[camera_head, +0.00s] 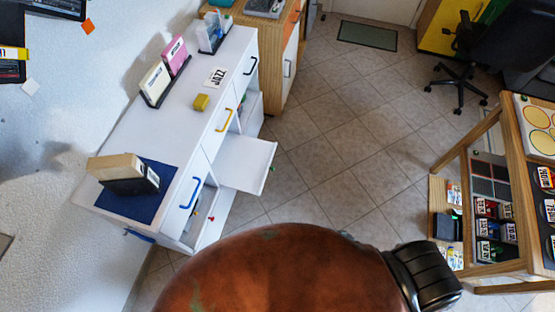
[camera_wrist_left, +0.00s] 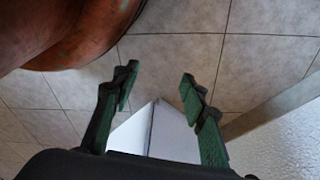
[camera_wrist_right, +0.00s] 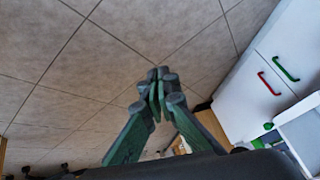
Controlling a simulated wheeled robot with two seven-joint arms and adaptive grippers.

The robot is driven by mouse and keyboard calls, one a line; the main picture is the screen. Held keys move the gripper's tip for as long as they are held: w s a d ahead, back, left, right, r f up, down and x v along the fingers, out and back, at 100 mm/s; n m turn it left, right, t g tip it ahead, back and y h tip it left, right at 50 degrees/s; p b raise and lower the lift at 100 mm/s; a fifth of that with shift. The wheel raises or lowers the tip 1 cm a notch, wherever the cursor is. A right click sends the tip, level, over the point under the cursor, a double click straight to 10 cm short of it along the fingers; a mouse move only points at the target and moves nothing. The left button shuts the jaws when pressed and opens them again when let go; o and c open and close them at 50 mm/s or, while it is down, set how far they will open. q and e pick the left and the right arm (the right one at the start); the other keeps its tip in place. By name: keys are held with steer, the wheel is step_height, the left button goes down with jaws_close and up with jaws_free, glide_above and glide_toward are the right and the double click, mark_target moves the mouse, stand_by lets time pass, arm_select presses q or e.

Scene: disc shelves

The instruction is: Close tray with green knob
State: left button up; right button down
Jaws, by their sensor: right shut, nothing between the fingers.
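A green knob (camera_wrist_right: 268,126) shows in the right wrist view, close to a white pulled-out tray (camera_wrist_right: 302,132); I cannot tell for sure whether it sits on that tray. Neither gripper shows in the head view.
Red (camera_wrist_right: 270,83) and green handles (camera_wrist_right: 286,69) are on white fronts in the right wrist view. Disc cases (camera_head: 157,84) stand on the cabinet top. A wooden rack (camera_head: 440,187) with discs stands right, an office chair (camera_head: 459,72) behind. Tiled floor between is clear.

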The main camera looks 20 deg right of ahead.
arm_select(q)
steer(key=w+d+r+h+b, duration=0.25)
steer(key=w+d+b, duration=0.55)
steer(key=b, duration=1.8)
steer(key=w+d+f+t+b, duration=0.2)
steer(key=w+f+t+b, duration=0.1)
steer(key=w, duration=0.4)
steer(key=shift+f+n, duration=0.4)
steer(key=shift+f, duration=0.35)
arm_select(e)
steer(key=w+a+r+m+t+y, duration=0.1)
steer(key=w+a+r+m+t, duration=0.1)
steer(key=w, duration=1.3)
steer(key=w+a+r+m+t+y, duration=0.1)
steer(key=w+a+m+t, duration=0.4)
steer(key=w, duration=1)
steer(key=w+a+r+m+t+y, duration=0.1)
steer(key=w+a+r+m+t, duration=0.2)
steer(key=w, duration=1.2)
steer(key=a+r+m, duration=0.1)
steer(key=a+m, duration=0.1)
steer(key=shift+w+a+m+t, duration=0.3)
steer(key=shift+a+m+t, duration=0.05)
steer(key=shift+m+t, duration=0.05)
arm_select(q)
steer(key=shift+a+r, duration=0.1)
steer(key=shift+a, duration=0.05)
arm_select(e)
steer(key=shift+r, duration=0.1)
